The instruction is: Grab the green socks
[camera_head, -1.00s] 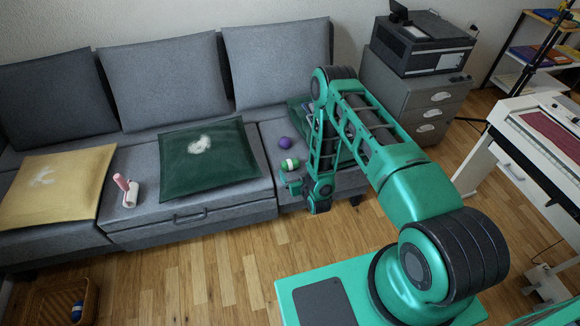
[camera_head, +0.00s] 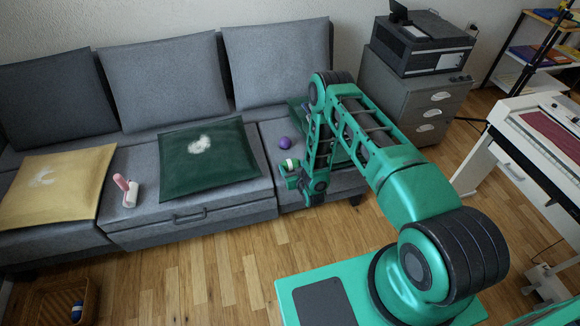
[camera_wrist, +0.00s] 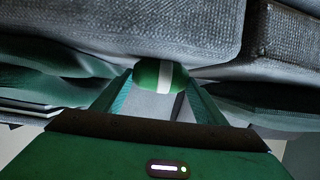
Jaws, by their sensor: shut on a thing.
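The green socks (camera_wrist: 158,74) are a rolled green bundle with a white band. In the wrist view they sit between the two fingertips of my gripper (camera_wrist: 160,88), which is shut on them. In the head view the socks (camera_head: 289,165) show at the end of my gripper (camera_head: 288,174), at the front of the sofa's right seat. Part of the bundle is hidden by the gripper there. I cannot tell whether the socks still touch the seat.
A purple ball-like bundle (camera_head: 284,143) lies on the seat just behind. A green cushion (camera_head: 214,166), a pink-handled roller (camera_head: 127,190) and a yellow cushion (camera_head: 58,188) lie further left. A basket (camera_head: 48,305) with a blue bundle stands on the floor. The piano (camera_head: 545,135) is at right.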

